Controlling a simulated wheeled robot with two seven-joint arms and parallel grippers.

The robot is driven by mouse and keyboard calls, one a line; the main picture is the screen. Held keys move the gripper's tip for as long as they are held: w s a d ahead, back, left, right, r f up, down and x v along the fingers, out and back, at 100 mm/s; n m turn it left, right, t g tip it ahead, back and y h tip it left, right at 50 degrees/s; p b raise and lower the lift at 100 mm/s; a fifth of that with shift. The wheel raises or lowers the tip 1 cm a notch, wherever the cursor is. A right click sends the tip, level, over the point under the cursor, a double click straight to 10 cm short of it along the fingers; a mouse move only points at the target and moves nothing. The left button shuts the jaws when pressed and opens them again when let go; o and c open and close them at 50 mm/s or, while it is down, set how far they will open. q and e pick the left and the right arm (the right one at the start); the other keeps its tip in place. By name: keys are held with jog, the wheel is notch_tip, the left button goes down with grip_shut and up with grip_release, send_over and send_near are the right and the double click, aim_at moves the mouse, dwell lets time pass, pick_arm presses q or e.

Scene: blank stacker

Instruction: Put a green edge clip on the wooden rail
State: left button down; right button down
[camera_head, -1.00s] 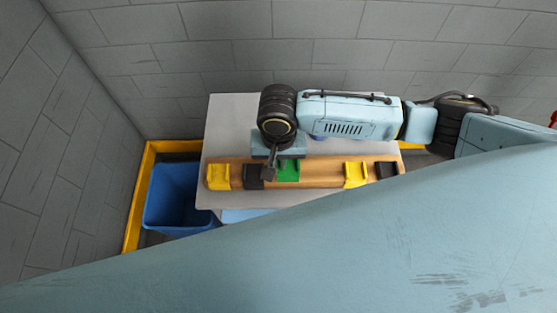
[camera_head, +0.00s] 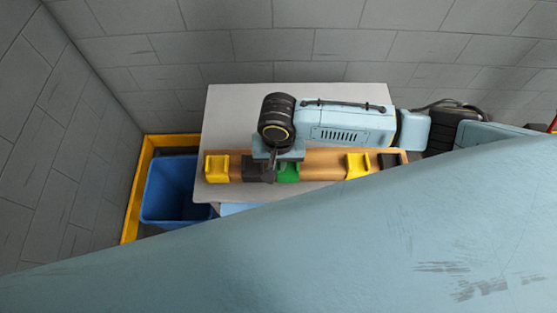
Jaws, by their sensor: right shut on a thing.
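The wooden rail (camera_head: 322,164) lies along the front part of the grey table. Yellow clips (camera_head: 216,167) (camera_head: 358,164) and dark clips (camera_head: 255,169) (camera_head: 388,160) sit along it. A green edge clip (camera_head: 289,173) is at the rail, just right of the left dark clip. My right gripper (camera_head: 276,166) points down over the rail and is shut on the green clip. The gripper hides part of the green clip and of the dark clip. Whether the green clip is seated on the rail cannot be told. My left gripper is not in view.
A blue bin (camera_head: 170,193) stands left of the table (camera_head: 228,113), inside a yellow floor frame (camera_head: 134,205). Grey block walls (camera_head: 340,45) close off the back and left. A large pale blue link of mine covers the foreground. The table's back left is clear.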

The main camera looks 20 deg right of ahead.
jog(key=shift+f, duration=0.25)
dwell(0.4)
jog(key=c, duration=1.5)
grip_release()
jog(key=shift+r, duration=0.1)
